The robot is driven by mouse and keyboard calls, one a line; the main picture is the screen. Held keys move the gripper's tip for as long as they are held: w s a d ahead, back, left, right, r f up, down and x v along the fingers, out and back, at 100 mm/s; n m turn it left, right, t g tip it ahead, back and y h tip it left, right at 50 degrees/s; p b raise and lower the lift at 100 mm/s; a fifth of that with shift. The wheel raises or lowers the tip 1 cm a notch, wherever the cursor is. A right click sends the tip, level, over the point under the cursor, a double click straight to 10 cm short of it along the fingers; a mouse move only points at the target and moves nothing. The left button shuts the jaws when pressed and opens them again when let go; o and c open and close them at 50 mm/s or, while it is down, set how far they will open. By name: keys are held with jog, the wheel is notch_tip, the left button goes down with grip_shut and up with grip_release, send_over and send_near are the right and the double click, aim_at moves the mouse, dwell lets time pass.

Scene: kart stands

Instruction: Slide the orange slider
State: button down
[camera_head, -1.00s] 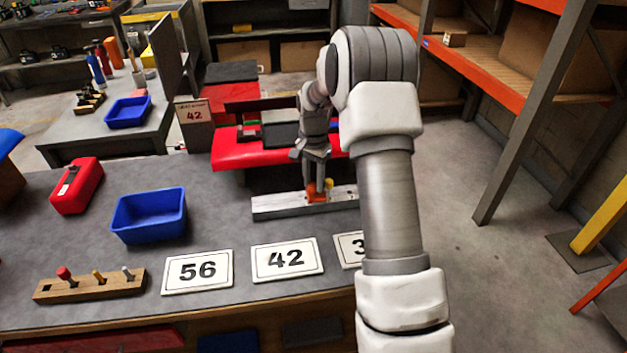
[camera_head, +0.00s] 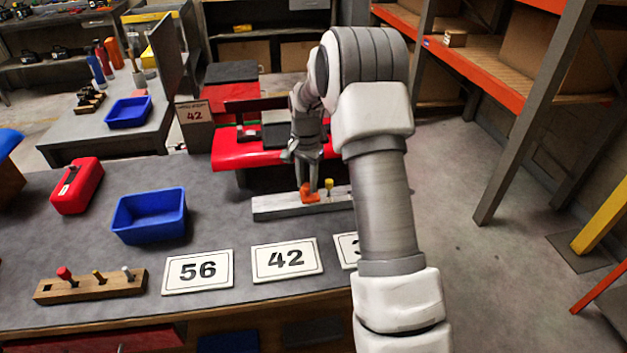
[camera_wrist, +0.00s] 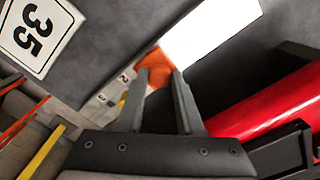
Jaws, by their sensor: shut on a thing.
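The orange slider (camera_head: 309,194) sits on a pale metal rail (camera_head: 275,205) on the grey bench. My gripper (camera_head: 308,180) reaches down from above and is shut on the slider. In the wrist view the orange slider (camera_wrist: 157,68) shows between my two fingertips (camera_wrist: 160,74). A yellow knob (camera_head: 329,185) stands on the rail just right of the slider. The right end of the rail is hidden behind my arm. In the wrist view the rail's bare part (camera_wrist: 212,30) looks bright white.
A red kart body (camera_head: 240,150) stands close behind the rail. Number cards (camera_head: 286,260) lie in front of it. A blue bin (camera_head: 150,215), a red can (camera_head: 77,186) and a wooden peg block (camera_head: 90,286) are to the left.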

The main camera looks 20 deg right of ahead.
jog(key=a, duration=0.3)
jog(key=w+a, duration=0.1)
jog(key=a, duration=0.3)
jog(key=w+a, duration=0.1)
jog(key=a, duration=0.3)
jog(key=shift+w+a+p, duration=0.15)
jog(key=shift+a+p, duration=0.1)
jog(key=shift+p, duration=0.1)
jog(key=c, duration=0.6)
grip_release()
jog(key=shift+o, duration=0.4)
jog(key=shift+r, duration=0.1)
jog(key=shift+r, duration=0.25)
notch_tip(320, 180, up, 17)
jog(key=p, duration=0.2)
